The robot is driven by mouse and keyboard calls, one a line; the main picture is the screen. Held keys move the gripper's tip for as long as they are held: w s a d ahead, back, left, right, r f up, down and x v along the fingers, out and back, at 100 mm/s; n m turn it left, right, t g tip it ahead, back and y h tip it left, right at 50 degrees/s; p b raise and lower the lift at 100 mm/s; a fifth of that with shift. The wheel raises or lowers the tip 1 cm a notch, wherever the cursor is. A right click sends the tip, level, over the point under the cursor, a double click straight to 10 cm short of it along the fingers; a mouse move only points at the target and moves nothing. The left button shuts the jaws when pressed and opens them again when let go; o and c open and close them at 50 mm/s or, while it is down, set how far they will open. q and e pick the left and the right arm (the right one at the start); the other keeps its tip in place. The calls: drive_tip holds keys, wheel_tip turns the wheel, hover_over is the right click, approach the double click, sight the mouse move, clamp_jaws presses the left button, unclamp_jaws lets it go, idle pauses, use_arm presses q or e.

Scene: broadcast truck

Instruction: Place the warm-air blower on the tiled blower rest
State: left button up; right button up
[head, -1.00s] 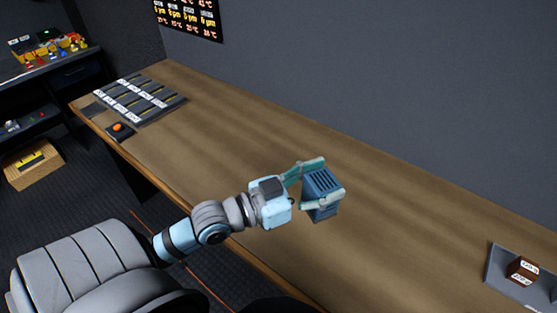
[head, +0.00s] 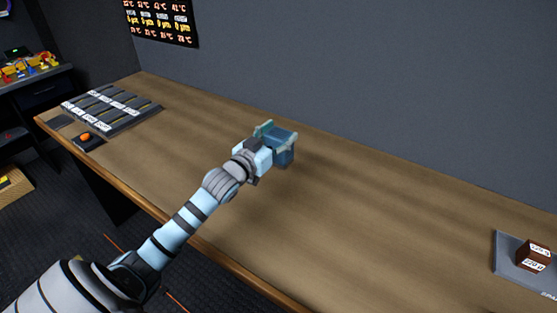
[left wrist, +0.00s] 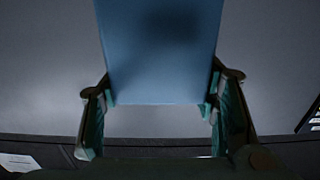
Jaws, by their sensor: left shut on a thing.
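The blue box-shaped warm-air blower (head: 284,155) is in my left gripper (head: 277,135), over the rear part of the wooden desk. In the left wrist view the blower's flat blue face (left wrist: 160,55) fills the upper middle, between the two green fingers of my left gripper (left wrist: 160,110). The gripper is shut on its sides. I cannot tell for certain whether the blower's base touches the desk. No tiled blower rest can be made out in these frames. My right gripper is not in view.
The wooden desk (head: 350,240) is clear around the blower. A grey tray (head: 508,263) with a brown labelled block (head: 533,256) lies at the right. A labelled panel (head: 112,108) and an orange button (head: 85,137) are at the left. A grey wall (head: 400,80) stands behind.

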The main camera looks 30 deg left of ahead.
use_arm(q)
wheel_tip(320, 180, down, 6)
drive_tip(key=shift+d+r+b, duration=0.1)
drive_tip(key=shift+r+b, duration=0.05)
drive_tip(key=shift+b, duration=0.65)
drive_tip(key=o, duration=1.7)
drive_tip(key=shift+c, duration=0.2)
drive_tip(key=shift+s, duration=0.1)
